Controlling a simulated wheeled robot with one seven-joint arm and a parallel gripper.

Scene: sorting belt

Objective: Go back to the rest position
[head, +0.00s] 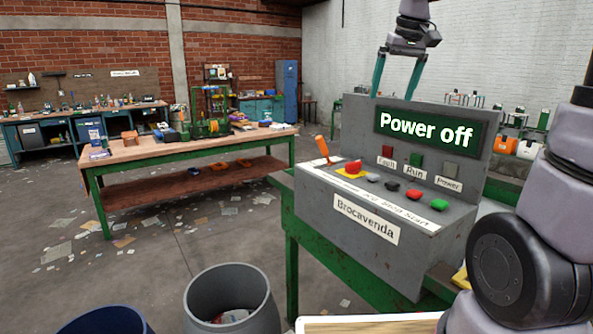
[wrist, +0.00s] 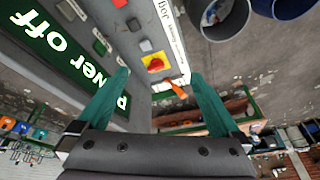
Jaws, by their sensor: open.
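My gripper (head: 395,75) is open and empty, with two green fingers pointing down above the left end of the grey control box in the head view. In the wrist view my gripper (wrist: 158,88) has its fingers spread wide with nothing between them. The control box (head: 315,195) has a green sign (head: 428,131) reading "Power off". An orange-handled lever (head: 322,147) stands at its left. A red knob on a yellow plate (head: 352,168) and several buttons sit on its sloped top. In the wrist view the red knob (wrist: 156,64) and orange lever (wrist: 177,89) lie beyond the fingers.
The box stands on a green-legged table (head: 292,270). A grey bin (head: 232,300) and a blue bin (head: 105,320) are at the bottom. A wooden workbench (head: 180,150) with tools stands behind at left.

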